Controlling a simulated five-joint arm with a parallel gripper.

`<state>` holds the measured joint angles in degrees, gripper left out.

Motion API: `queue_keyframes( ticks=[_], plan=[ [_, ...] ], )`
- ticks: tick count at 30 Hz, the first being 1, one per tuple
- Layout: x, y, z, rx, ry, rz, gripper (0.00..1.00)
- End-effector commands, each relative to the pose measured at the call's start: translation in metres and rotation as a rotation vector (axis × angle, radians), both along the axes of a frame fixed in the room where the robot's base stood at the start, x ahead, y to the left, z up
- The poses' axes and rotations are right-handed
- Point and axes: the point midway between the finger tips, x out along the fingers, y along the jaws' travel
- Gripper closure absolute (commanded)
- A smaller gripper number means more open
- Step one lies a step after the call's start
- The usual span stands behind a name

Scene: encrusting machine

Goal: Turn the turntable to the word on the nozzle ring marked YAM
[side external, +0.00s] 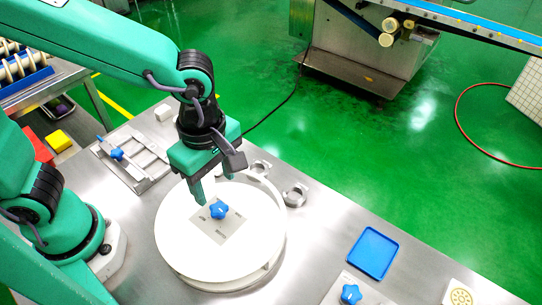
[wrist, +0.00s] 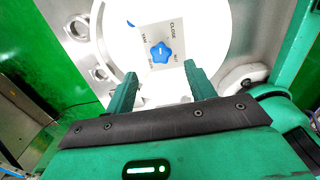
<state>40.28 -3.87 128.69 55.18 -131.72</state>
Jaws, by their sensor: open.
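The white round turntable (side external: 172,235) sits on the steel table. On it is a light grey plate (side external: 231,233) with a blue star-shaped knob (side external: 218,209). A small blue mark (wrist: 130,23) lies beside the plate. My gripper (side external: 214,189) is open above the turntable near the knob. In the wrist view, its fingers stand apart below the knob, with nothing between them.
Metal ring fittings (side external: 295,195) stand right of the turntable. A blue tray (side external: 372,252) and another plate with a blue knob (side external: 351,294) are at the lower right. A metal rack (side external: 138,160) with a blue knob, a yellow block (side external: 59,140) and a red block (side external: 37,147) are left.

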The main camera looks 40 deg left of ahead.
Motion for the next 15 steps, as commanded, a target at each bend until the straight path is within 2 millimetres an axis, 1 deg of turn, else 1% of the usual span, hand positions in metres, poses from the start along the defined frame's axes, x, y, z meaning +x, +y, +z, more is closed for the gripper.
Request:
queue_keyframes(
  ticks=[5,15],
  plan=[
    [0.0,0.0,-0.013,0.002,0.002,0.001,0.45],
    [-0.001,0.001,-0.055,0.003,0.003,0.002,0.45]
  ],
)
